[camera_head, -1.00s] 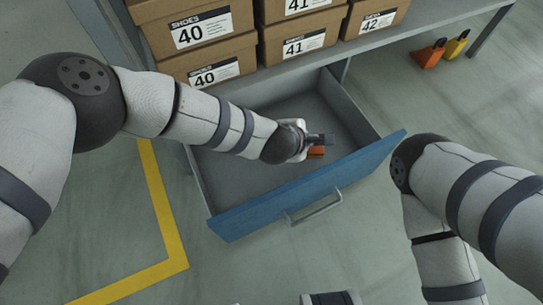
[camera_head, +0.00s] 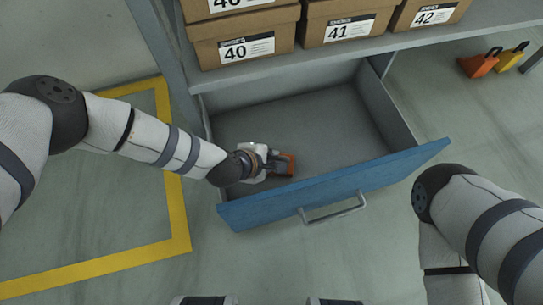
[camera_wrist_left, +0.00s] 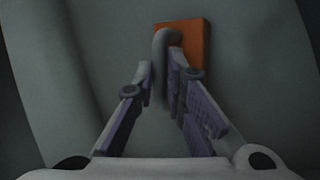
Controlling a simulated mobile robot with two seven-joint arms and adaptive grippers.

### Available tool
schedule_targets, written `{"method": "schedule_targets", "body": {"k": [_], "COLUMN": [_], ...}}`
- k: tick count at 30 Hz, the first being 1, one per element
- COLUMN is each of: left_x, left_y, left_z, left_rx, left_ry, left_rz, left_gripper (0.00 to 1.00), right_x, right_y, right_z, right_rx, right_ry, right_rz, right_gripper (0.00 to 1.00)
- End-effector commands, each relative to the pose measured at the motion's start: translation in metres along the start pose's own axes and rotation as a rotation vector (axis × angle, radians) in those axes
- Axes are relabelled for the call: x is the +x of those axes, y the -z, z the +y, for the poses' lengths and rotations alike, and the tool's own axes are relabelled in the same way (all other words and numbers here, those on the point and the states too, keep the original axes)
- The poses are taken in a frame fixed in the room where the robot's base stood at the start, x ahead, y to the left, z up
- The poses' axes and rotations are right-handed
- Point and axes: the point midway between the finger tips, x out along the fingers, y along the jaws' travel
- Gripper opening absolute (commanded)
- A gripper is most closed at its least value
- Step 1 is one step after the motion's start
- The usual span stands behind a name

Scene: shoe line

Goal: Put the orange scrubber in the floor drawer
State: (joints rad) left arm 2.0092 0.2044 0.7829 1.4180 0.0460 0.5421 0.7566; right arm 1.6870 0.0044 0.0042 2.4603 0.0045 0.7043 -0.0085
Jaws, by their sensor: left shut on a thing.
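The floor drawer (camera_head: 402,170) is pulled open under the shelf, with a blue front, a handle and a bare grey inside. The orange scrubber (camera_head: 289,166) is within the drawer's outline, near its left front part. My left gripper (camera_head: 272,159) is there too, shut on the scrubber. In the left wrist view the fingers (camera_wrist_left: 168,85) close around the scrubber's grey handle, and its orange block (camera_wrist_left: 196,42) shows beyond them. I cannot tell whether the scrubber touches the drawer floor. My right arm comes in at the right; its gripper is out of view.
Shoe boxes (camera_head: 243,47) stand on the shelf (camera_head: 290,65) above the drawer's back. An orange object (camera_head: 478,66) and a yellow object (camera_head: 510,58) with dark handles are on the floor at the upper right. Yellow tape (camera_head: 178,215) marks the floor at the left.

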Motion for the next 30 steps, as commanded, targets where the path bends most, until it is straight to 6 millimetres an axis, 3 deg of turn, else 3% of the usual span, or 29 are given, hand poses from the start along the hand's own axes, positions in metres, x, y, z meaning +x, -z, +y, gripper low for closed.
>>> {"method": "schedule_targets", "body": {"k": [4, 6, 8, 17, 20, 24, 30], "left_x": [0.002, 0.002, 0.002, -0.001, -0.019, -0.061, -0.107], "left_y": [0.001, 0.001, 0.001, -0.001, -0.001, -0.002, -0.002], "left_z": [-0.001, -0.001, -0.001, 0.001, 0.003, 0.006, 0.004], "left_rx": [0.0, 0.0, 0.0, 0.001, 0.0, 0.001, 0.002], "left_ry": [0.0, 0.0, 0.0, -0.001, -0.001, -0.004, -0.003], "left_rz": [0.0, 0.0, 0.0, 0.0, 0.001, 0.001, 0.001], "left_gripper": [0.0, 0.23, 0.32, 0.32, 0.32, 0.32, 0.32], "right_x": [0.001, 0.001, 0.001, -0.001, -0.006, -0.019, -0.034], "right_y": [0.001, 0.001, 0.001, -0.001, -0.007, -0.02, -0.026], "right_z": [0.0, 0.0, 0.0, 0.0, 0.001, 0.002, 0.002], "right_rx": [0.0, -0.001, -0.001, -0.001, 0.001, 0.006, 0.011], "right_ry": [0.0, 0.0, 0.0, 0.0, 0.0, -0.001, 0.001], "right_rz": [-0.002, -0.001, -0.001, 0.001, 0.008, 0.029, 0.071], "right_gripper": [0.4, 0.4, 0.4, 0.4, 0.4, 0.4, 0.4]}}
